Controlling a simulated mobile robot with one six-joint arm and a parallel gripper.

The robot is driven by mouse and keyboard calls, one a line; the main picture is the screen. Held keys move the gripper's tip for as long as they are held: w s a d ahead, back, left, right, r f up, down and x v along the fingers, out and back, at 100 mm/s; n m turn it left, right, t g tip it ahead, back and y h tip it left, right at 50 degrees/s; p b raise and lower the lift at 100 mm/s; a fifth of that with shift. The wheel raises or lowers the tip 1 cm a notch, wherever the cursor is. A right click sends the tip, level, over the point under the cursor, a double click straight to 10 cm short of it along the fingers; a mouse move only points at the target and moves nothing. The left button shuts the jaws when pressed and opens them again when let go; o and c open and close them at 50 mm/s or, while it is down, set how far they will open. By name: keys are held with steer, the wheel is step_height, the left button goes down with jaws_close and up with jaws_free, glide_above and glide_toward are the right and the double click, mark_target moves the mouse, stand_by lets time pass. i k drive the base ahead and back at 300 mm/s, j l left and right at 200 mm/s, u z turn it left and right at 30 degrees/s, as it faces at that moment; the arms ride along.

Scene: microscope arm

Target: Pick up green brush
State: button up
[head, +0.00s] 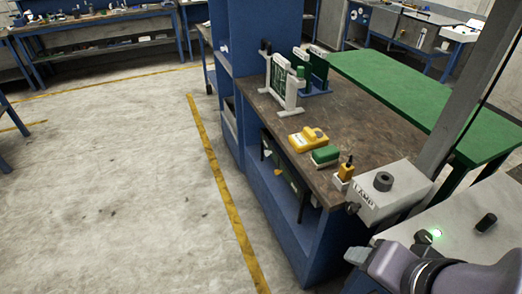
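A green block-like thing with a pale underside, which looks like the green brush (325,155), lies on the brown bench top (365,125) near its front edge. My gripper (362,259) is at the bottom right, well apart from the green brush and nearer the camera. It is seen from behind and side on, so I cannot tell whether its fingers are open or shut.
A grey box labelled LAMP (385,195) stands between my gripper and the bench items. White racks with green boards (284,85) stand at the bench's far end, by a blue column (228,40). A green table (430,90) lies behind. The floor at left is clear.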

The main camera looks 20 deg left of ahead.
mark_target(322, 158)
steer(key=u, duration=0.3)
steer(key=z, duration=1.5)
steer(key=u, duration=1.5)
steer(key=i+j+z, duration=0.15)
steer(key=i+j, duration=0.15)
steer(key=i+j+z, duration=0.2)
steer(key=i+j, duration=0.15)
steer(key=i+j+z, duration=0.15)
steer(key=i+j, duration=0.15)
steer(key=i+j+z, duration=0.2)
steer(key=j, duration=0.25)
steer(key=i+j+z, duration=0.15)
steer(key=i+j, duration=0.15)
steer(key=j, duration=0.2)
